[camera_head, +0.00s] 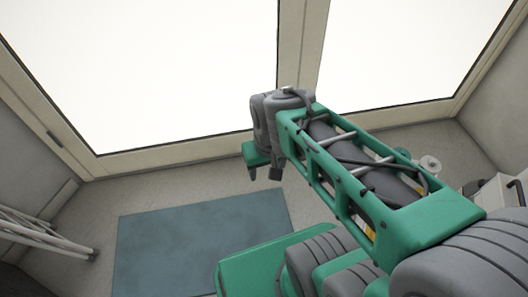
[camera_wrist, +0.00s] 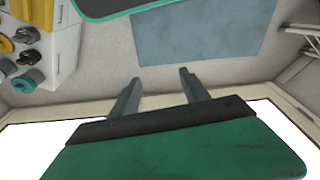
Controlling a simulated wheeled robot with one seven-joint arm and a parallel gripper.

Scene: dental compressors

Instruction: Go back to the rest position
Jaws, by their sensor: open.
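My gripper shows in the wrist view (camera_wrist: 157,88), with its two grey fingers apart and nothing between them. It points over the floor, away from any object. In the head view my green and grey arm reaches from the lower right toward the windows.
A blue-grey mat (camera_head: 165,245) lies on the floor, also visible in the wrist view (camera_wrist: 205,32). Large bright windows (camera_head: 140,60) stand behind. White metal tubes (camera_head: 40,232) are at left. White equipment (camera_head: 500,195) is at right; the wrist view shows cabinets with knobs (camera_wrist: 30,55).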

